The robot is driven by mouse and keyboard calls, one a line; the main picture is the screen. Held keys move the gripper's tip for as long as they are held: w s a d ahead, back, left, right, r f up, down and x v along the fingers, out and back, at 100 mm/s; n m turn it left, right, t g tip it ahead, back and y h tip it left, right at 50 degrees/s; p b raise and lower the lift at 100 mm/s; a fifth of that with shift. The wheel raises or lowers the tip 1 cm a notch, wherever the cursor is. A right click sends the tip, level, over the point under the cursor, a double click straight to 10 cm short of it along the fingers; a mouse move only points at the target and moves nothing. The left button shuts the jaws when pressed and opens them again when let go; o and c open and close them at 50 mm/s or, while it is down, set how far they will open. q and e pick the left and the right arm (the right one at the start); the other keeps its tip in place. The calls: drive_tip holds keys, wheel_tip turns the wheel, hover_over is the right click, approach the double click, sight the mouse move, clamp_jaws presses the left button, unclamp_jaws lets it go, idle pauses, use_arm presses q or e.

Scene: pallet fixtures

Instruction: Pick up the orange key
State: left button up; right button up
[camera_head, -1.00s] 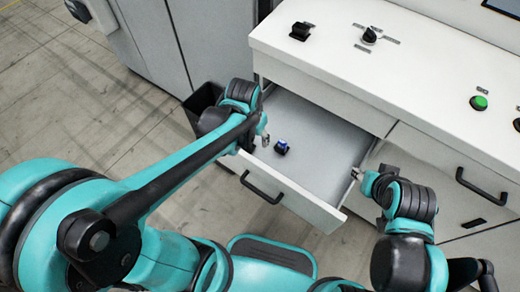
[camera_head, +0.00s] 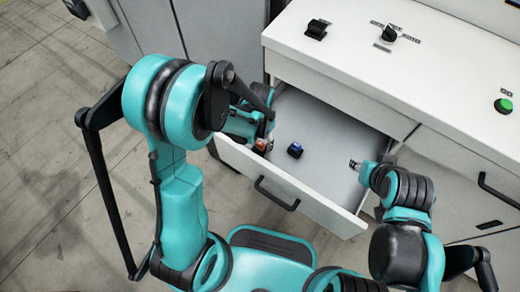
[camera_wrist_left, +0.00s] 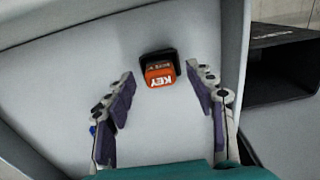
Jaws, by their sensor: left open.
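The orange key (camera_wrist_left: 159,76) has a black base and the word KEY on it. It lies in the open drawer, and in the left wrist view it sits ahead of and between my left fingertips. In the head view the orange key (camera_head: 261,145) shows partly beside my left gripper (camera_head: 268,128), which reaches down into the drawer. In the wrist view my left gripper (camera_wrist_left: 168,82) is open, its purple pads on either side and apart from the key. My right gripper (camera_head: 356,165) is over the drawer's right side; its jaw state is unclear.
A blue key (camera_head: 295,149) lies in the drawer (camera_head: 325,130) right of the orange one. The drawer walls surround both. The white cabinet top (camera_head: 350,65) carries a black switch (camera_head: 316,29), a knob (camera_head: 390,33) and a green button (camera_head: 503,105).

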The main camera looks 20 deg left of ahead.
use_arm(q)
drive_tip(key=shift+f, duration=0.7)
drive_tip(key=shift+r, duration=0.1)
drive_tip(key=c, duration=1.2)
drive_tip(key=shift+r, duration=0.1)
